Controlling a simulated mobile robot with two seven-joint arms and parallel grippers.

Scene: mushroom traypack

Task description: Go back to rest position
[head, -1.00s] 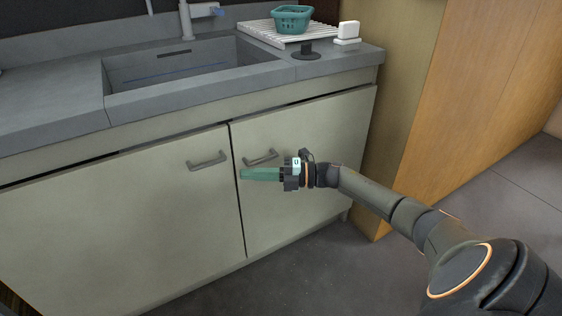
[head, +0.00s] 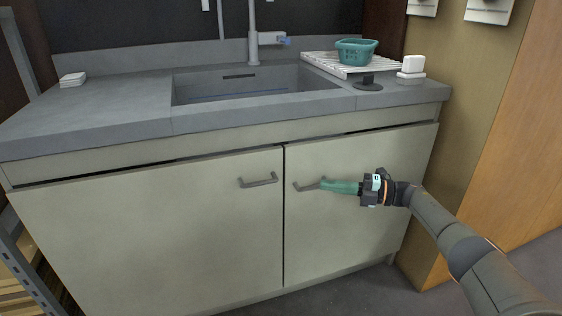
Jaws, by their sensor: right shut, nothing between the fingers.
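My right gripper (head: 326,186) comes in from the right with its green fingers together, pointing left. It is shut and empty, in front of the right cabinet door (head: 350,230). Its fingertips overlap the right door handle (head: 304,187) in the picture; I cannot tell whether they touch it. Both cabinet doors look closed. My left gripper is not in view.
The grey counter (head: 110,115) with a sink (head: 250,88) runs above the cabinet. A green basket (head: 356,51) sits on a white drying rack (head: 325,64). A wooden panel (head: 520,150) stands at the right, and a metal shelf (head: 30,270) at the left.

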